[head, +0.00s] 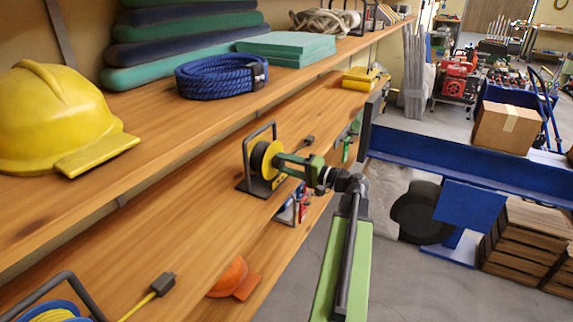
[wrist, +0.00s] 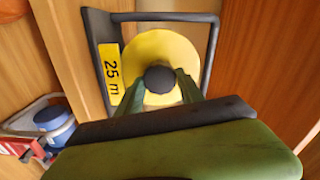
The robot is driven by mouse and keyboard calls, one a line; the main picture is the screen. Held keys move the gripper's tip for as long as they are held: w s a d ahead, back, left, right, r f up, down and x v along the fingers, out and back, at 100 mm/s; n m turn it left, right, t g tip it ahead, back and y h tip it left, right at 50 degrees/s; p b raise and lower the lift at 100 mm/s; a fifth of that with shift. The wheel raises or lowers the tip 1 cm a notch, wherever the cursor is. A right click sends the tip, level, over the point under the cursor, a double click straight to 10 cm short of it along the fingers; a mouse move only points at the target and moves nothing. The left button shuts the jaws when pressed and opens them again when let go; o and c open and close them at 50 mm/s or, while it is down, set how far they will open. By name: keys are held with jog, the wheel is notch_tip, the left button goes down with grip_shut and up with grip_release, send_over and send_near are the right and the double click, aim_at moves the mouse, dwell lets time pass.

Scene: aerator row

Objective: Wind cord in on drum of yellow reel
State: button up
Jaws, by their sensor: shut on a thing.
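The yellow reel (head: 259,154) stands on the middle shelf in a dark frame (head: 244,150), with a black plug (head: 309,140) just right of it. In the wrist view the yellow drum face (wrist: 150,51) fills the middle, beside a yellow "25 m" label (wrist: 110,73). My gripper (head: 282,161) reaches the reel from the right. In the wrist view its green fingers (wrist: 160,82) are shut on the round dark knob (wrist: 160,80) in front of the drum. The wound cord is mostly hidden.
A blue reel (head: 55,311) with a plug (head: 163,284) on yellow cord is at the lower left. The upper shelf holds a yellow hard hat (head: 55,120) and coiled blue rope (head: 218,77). A blue beam (head: 470,172) stands right of my arm.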

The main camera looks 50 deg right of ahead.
jog(key=m, duration=0.7)
jog(key=shift+a+f, duration=0.15)
jog(key=m, duration=0.6)
jog(key=shift+m, duration=0.3)
jog(key=o, duration=1.4)
jog(key=v, duration=1.7)
jog(key=shift+s+d, duration=0.2)
